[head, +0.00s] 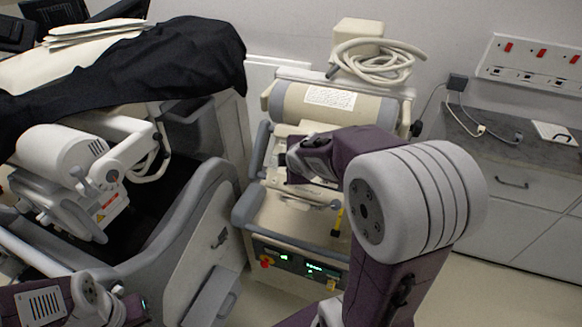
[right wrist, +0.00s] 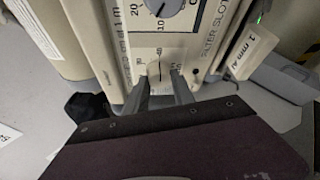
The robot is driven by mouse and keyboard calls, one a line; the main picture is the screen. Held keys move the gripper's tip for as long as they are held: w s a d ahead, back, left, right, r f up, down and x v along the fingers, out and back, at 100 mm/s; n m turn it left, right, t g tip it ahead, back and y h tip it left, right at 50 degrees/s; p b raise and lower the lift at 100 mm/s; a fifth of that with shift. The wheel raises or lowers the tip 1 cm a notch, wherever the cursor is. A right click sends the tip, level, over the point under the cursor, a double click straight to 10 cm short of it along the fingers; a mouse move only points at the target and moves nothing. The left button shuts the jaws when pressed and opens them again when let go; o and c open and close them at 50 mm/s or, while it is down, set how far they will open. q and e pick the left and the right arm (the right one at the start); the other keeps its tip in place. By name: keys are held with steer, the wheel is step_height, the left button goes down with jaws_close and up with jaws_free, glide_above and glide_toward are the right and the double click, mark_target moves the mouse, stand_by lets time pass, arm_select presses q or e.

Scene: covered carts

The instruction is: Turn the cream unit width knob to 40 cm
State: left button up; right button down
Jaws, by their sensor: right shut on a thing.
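The cream unit (head: 330,105) stands at the middle back in the head view, with a cream drum and a grey-handled base. In the right wrist view its front panel (right wrist: 112,45) shows a dark grey dial (right wrist: 178,4) at the top, with printed numbers around it. Below is a second, smaller scale, mostly hidden. My right gripper (right wrist: 161,78) has its fingers on either side of a small knob (right wrist: 159,84) there, shut on it. The knob's pointer and exact setting are unclear. My left gripper (head: 133,306) is at the bottom left, apart from the unit; its jaws are unclear.
A white tag (right wrist: 250,52) marked 1 mm Al hangs at the panel's right. A coiled hose (head: 378,62) lies on top of the unit. A grey-and-white cart (head: 205,235) with a dark cloth (head: 190,60) stands left. A counter (head: 510,150) is at right.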

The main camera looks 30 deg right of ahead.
stand_by(0.3)
steer(key=c, duration=1.1)
jaws_free()
steer(key=shift+o, duration=0.2)
steer(key=p+v, duration=0.4)
steer(key=v, duration=0.5)
steer(key=shift+p, duration=0.3)
